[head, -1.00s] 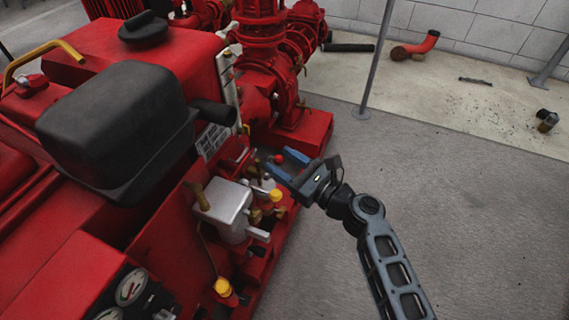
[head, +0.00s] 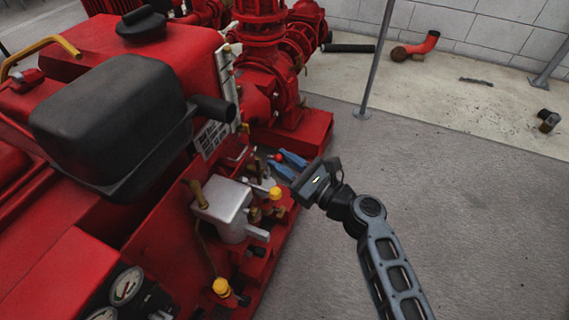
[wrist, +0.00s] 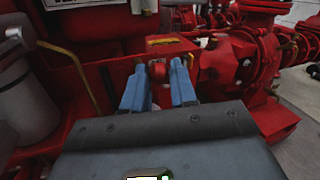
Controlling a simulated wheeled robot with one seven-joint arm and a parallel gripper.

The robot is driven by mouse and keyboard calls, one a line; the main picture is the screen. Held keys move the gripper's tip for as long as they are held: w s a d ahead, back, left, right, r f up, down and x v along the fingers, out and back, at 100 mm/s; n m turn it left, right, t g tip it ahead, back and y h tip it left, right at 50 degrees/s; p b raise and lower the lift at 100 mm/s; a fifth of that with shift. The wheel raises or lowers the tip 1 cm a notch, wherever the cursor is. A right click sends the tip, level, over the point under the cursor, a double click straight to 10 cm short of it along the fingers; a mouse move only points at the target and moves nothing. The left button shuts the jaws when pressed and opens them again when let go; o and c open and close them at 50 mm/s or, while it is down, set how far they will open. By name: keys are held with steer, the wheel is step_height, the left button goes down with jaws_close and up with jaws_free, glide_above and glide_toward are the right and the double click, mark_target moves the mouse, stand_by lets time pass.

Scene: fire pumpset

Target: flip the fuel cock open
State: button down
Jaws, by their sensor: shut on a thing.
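The fuel cock's lever carries a small red ball knob (head: 278,158) on the near side of the red pumpset. My gripper (head: 281,160) has its two blue fingers on either side of this knob. In the wrist view, my gripper (wrist: 158,68) is shut on the red knob (wrist: 157,72), which sits between the fingertips. The cock's body and most of its lever are hidden behind the fingers and nearby parts, so I cannot tell its angle.
A silver canister (head: 228,208) with yellow-capped fittings (head: 275,193) stands close to my gripper. A black tank (head: 110,125) and a dark pipe end (head: 214,110) are above and left. Grey floor (head: 440,210) to the right is clear.

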steer(key=shift+s+a+n+t+y+b, duration=0.15)
steer(key=shift+s+n+y+b, duration=0.25)
steer(key=shift+n+b, duration=0.85)
steer(key=shift+s+a+n+t+y+b, duration=0.2)
steer(key=shift+s+n+b, duration=0.25)
steer(key=shift+n+b, duration=0.75)
steer(key=shift+m, duration=0.35)
steer(key=c, duration=0.9)
jaws_free()
steer(key=shift+d, duration=0.1)
steer(key=r+p+v, duration=0.1)
steer(key=v, duration=0.6)
steer(key=shift+s+d+f, duration=0.2)
steer(key=shift+d+f, duration=0.15)
steer(key=shift+f, duration=0.1)
